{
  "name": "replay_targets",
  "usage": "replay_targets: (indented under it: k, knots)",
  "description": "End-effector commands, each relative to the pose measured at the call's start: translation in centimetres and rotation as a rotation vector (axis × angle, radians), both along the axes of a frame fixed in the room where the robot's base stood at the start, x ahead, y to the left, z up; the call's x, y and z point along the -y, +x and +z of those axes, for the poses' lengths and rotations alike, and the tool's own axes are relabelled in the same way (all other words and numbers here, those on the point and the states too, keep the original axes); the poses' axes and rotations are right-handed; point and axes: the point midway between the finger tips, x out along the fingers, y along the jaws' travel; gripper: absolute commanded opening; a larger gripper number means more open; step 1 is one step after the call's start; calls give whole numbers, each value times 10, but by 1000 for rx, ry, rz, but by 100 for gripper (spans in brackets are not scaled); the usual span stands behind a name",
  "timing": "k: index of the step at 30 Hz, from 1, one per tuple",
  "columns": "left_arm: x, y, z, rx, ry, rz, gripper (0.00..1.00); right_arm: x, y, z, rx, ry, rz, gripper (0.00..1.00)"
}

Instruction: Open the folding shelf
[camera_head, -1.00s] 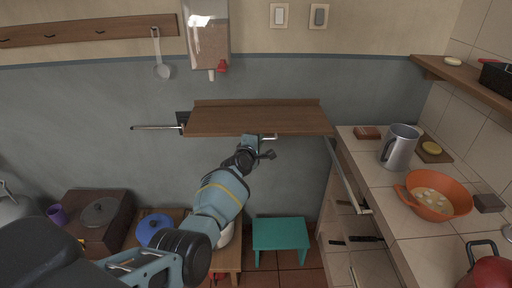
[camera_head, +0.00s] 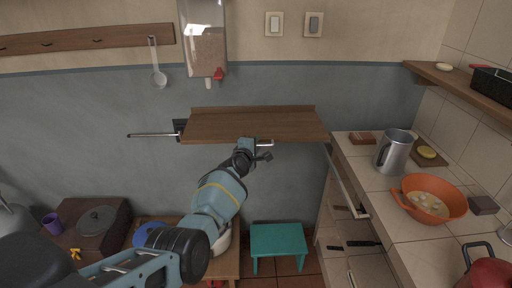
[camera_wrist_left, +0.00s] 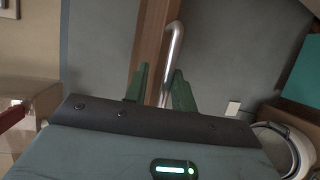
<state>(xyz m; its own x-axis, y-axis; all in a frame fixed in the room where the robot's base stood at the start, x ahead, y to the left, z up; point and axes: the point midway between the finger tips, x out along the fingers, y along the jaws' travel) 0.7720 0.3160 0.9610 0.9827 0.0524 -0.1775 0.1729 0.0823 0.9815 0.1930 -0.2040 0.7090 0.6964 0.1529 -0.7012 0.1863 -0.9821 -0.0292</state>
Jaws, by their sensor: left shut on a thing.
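The folding shelf (camera_head: 245,125) is a brown wooden board on the grey wall. It stands out from the wall roughly level, with a thin metal rod at its left end. A metal handle (camera_head: 266,143) sits at its front edge. My left gripper (camera_head: 254,152) is at that front edge, beside the handle. In the left wrist view, the green fingers of my left gripper (camera_wrist_left: 160,88) are on both sides of the handle (camera_wrist_left: 172,48) and the board's edge (camera_wrist_left: 152,40), and shut on the handle. The exact contact is partly hidden. My right gripper is not in view.
A counter (camera_head: 370,185) at the right holds a steel jug (camera_head: 392,152) and an orange pan (camera_head: 432,198). A green stool (camera_head: 278,238) stands below the shelf. A dispenser (camera_head: 205,40) and a ladle (camera_head: 158,78) hang above. Wall beneath the shelf is clear.

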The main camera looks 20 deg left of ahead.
Motion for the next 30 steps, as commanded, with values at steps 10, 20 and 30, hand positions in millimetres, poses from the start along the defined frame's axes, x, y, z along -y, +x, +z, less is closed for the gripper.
replay_targets:
  k: [10, 20, 30]
  knots:
    - [0, -5, 15, 20, 2, 3, 20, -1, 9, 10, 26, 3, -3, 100]
    - [5, -32, 14, 18, -4, -3, 20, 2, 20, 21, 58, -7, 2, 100]
    - [4, -60, 12, 3, -1, -1, 20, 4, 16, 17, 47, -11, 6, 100]
